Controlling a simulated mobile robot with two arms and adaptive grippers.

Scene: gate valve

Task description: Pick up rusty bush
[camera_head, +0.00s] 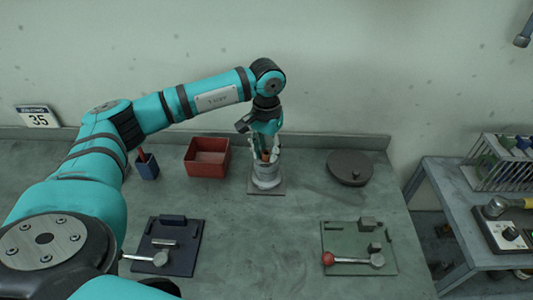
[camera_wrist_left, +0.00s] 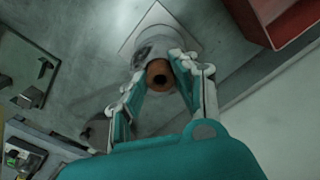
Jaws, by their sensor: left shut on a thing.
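The rusty bush (camera_wrist_left: 159,75) is a short brown-orange ring with a dark hole, seen in the left wrist view between the fingers of my left gripper (camera_wrist_left: 160,85). The gripper is shut on it. In the head view the bush shows as a small brown spot (camera_head: 265,157) between the fingertips of my left gripper (camera_head: 264,152). It is at the top of a grey cylindrical valve body (camera_head: 267,176) on a square plate. I cannot tell whether the bush is still seated in the body or just above it. My right gripper is not in view.
A red open bin (camera_head: 208,143) stands left of the valve body, with a blue holder (camera_head: 147,166) further left. A dark round disc (camera_head: 350,167) lies to the right. Dark (camera_head: 185,262) and green (camera_head: 340,237) plates with small parts lie in front.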

